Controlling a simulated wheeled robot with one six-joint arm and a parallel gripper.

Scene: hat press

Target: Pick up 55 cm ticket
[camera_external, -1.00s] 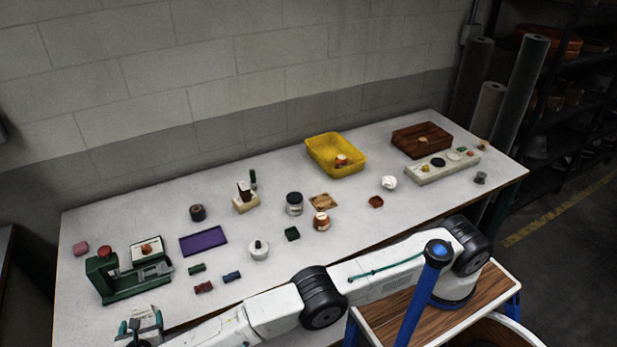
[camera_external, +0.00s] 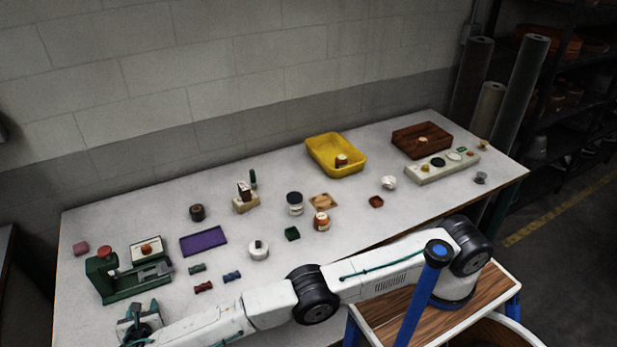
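No lettering is readable, so I cannot tell which thing is the 55 cm ticket. Small coloured pieces lie near the press: a green one (camera_external: 197,268), a dark red one (camera_external: 203,287) and a blue one (camera_external: 232,277). My gripper (camera_external: 138,317) is at the lower left, over the table's front part, just below the green press in the picture. Its teal-tipped fingers look apart, with nothing seen between them. The pieces lie to its right, apart from it. The area under my gripper is hidden.
The green press (camera_external: 125,280) stands close beyond my gripper. A purple tray (camera_external: 204,241), a white-lidded pot (camera_external: 259,250) and jars (camera_external: 295,203) stand to the right.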

